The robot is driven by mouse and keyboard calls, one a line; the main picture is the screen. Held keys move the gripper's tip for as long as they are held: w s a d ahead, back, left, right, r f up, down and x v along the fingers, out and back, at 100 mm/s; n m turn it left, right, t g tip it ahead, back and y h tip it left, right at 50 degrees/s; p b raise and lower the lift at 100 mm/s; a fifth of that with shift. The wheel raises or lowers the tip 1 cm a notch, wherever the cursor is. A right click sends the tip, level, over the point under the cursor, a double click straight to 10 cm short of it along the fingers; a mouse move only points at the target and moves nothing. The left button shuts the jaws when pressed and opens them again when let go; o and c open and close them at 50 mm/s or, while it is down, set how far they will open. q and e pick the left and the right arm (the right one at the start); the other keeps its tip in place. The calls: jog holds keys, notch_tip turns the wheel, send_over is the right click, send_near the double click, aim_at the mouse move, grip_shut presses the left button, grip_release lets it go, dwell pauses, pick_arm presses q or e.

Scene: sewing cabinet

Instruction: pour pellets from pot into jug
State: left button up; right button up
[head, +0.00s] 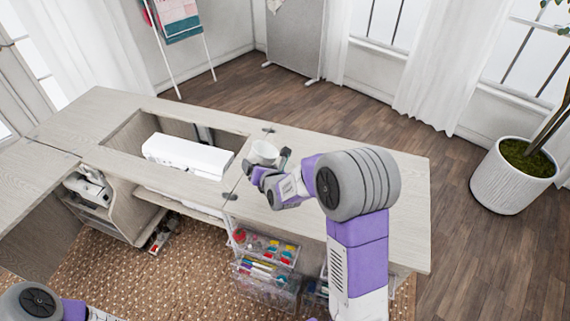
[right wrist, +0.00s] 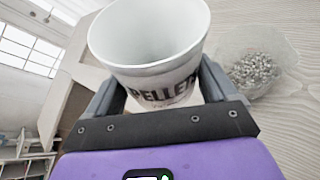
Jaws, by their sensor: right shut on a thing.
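My right gripper (right wrist: 160,115) is shut on the white pot (right wrist: 150,72), which bears the dark word "PELLETS". The pot's mouth faces up in the right wrist view, and the part of its white inside that shows has no pellets on it. A clear jug (right wrist: 285,52) with grey pellets inside is on the pale tabletop, just right of the pot in that view. In the head view the pot (head: 263,151) is over the cabinet top at my right gripper (head: 270,165); I cannot make out the jug there. My left gripper is out of view.
A white sewing machine (head: 188,155) lies in the cabinet's recess, left of the pot. The wooden top (head: 390,190) is clear to the right. Clear drawers (head: 265,265) with coloured items stand below the front edge. A potted plant (head: 512,175) stands far right.

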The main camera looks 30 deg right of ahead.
jog(key=shift+a+f+n+h+p, duration=0.3)
jog(key=shift+a+n+p, duration=0.15)
jog(key=shift+p, duration=0.25)
jog(key=shift+a+f, duration=0.2)
jog(key=shift+f, duration=0.1)
jog(key=shift+w+a+f+n+h+p, duration=0.15)
jog(key=shift+f+n+h+p, duration=0.15)
jog(key=shift+f, duration=0.25)
jog(key=shift+s+a+f+n+h+p, duration=0.1)
jog(key=shift+a+f+n+h, duration=0.1)
jog(key=shift+f+n, duration=0.25)
jog(key=shift+n+h, duration=0.6)
jog(key=shift+w+a+f+b, duration=0.1)
jog(key=shift+a+f+b, duration=0.1)
jog(key=shift+f+b, duration=1.5)
jog(key=shift+w+a+f+b, duration=0.15)
jog(key=shift+f+b, duration=0.45)
jog(key=shift+f, duration=2.05)
jog(key=shift+s, duration=0.1)
